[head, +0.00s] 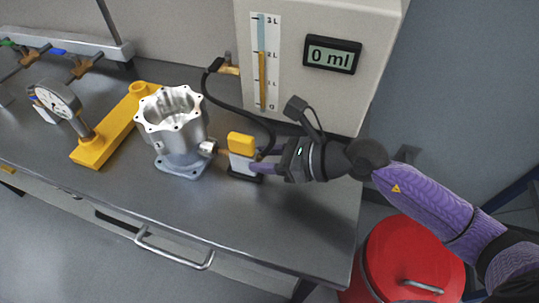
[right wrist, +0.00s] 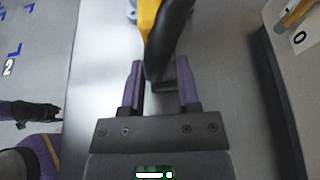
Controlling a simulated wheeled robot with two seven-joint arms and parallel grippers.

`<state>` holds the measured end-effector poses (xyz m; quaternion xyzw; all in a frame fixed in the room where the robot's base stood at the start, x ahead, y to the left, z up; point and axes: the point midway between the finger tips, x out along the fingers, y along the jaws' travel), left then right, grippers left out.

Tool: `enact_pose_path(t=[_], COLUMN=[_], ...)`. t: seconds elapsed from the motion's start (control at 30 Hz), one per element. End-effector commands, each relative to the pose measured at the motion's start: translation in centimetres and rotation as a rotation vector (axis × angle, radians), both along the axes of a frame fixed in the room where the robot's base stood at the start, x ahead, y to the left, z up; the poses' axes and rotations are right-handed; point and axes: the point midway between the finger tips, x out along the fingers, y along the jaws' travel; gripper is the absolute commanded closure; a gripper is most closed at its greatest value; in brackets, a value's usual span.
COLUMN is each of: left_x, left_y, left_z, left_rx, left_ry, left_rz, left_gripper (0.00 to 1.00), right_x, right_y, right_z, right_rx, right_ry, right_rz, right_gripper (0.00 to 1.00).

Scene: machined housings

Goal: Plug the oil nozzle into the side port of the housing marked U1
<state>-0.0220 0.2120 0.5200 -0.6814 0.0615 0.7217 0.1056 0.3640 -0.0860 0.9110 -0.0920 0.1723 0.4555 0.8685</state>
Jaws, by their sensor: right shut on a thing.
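The silver housing (head: 174,128) stands upright on the bench, its side port (head: 207,148) facing right; I cannot read a U1 mark. My right gripper (head: 260,166) is shut on the oil nozzle, largely hidden by fingers and hose. A brassy tip (head: 223,152) shows just right of the port; I cannot tell whether it touches or enters. In the right wrist view my purple fingers (right wrist: 161,85) close around a dark part below the black hose (right wrist: 168,40).
A yellow fixture (head: 117,132) with a gauge (head: 57,100) stands left. A red bin (head: 410,255) stands by the bench's right end.

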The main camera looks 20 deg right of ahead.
Motion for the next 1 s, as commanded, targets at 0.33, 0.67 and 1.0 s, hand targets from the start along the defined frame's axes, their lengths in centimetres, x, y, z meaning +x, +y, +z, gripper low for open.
enact_pose_path(t=[0.33,0.67,1.0], left_x=[-0.3,-0.3,0.3], left_y=[0.0,0.1,0.2], left_z=[0.4,0.4,0.8], left_rx=[0.0,0.002,0.0], left_ry=[0.003,0.004,-0.011], left_rz=[0.0,-0.001,-0.005], left_gripper=[0.41,0.41,0.41], right_x=[0.5,0.6,-0.5], right_y=[0.7,0.8,-0.8], right_z=[0.1,0.0,0.8], right_rx=[0.001,-0.001,-0.005], right_ry=[-0.002,-0.001,0.001], right_rz=[-0.001,0.0,-0.001], right_gripper=[1.0,0.18,0.18])
